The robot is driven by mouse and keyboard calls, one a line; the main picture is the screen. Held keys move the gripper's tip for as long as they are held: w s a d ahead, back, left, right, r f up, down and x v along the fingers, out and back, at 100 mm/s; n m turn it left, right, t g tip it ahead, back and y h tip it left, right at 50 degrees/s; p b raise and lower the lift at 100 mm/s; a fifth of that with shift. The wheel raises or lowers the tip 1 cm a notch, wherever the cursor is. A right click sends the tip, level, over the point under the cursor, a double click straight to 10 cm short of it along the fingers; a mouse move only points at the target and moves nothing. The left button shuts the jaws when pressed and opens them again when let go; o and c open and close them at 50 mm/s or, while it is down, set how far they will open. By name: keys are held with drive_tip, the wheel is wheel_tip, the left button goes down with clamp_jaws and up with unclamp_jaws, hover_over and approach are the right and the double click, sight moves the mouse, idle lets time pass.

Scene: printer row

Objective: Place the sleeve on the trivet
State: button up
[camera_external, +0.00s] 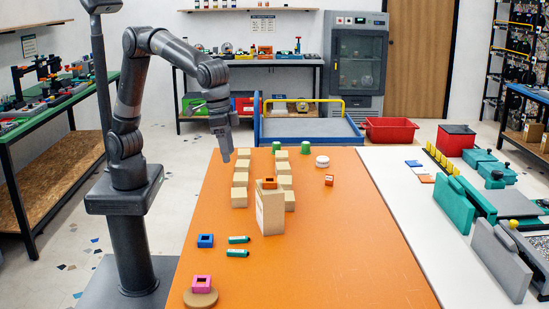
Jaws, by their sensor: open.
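A pink hollow square sleeve (201,283) with a dark opening sits on a round brown trivet (202,299) at the near left of the orange table. A similar blue hollow piece (205,240) lies on the table further back. A similar orange hollow piece (268,183) is on top of a tall tan box (270,211). I cannot tell which of these the task's sleeve is. My gripper (226,157) is open and empty, pointing down near the back left table edge, beside the tan blocks and well away from the trivet.
Green cups (276,147), a white round item (322,161) and a small orange block (329,180) stand at the back. The table's right front is clear.

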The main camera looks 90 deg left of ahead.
drive_tip(key=s+a+r+t, duration=0.1)
drive_tip(key=s+a+r, duration=0.1)
drive_tip(key=a, duration=0.6)
drive_tip(key=s+a+r, duration=0.2)
drive_tip(key=a, duration=0.6)
drive_tip(key=s+a+r+t, duration=0.1)
drive_tip(key=s+a+r, duration=0.1)
drive_tip(key=a, duration=0.7)
drive_tip(key=s+a+f+t, duration=0.1)
drive_tip(key=s+a+f, duration=0.2)
drive_tip(key=s+a, duration=0.4)
drive_tip(key=s+a+f, duration=0.3)
drive_tip(key=s+a, duration=0.4)
drive_tip(key=shift+s+a+n+t+y, duration=0.15)
drive_tip(key=shift+n+t+y, duration=0.15)
drive_tip(key=shift+t, duration=0.1)
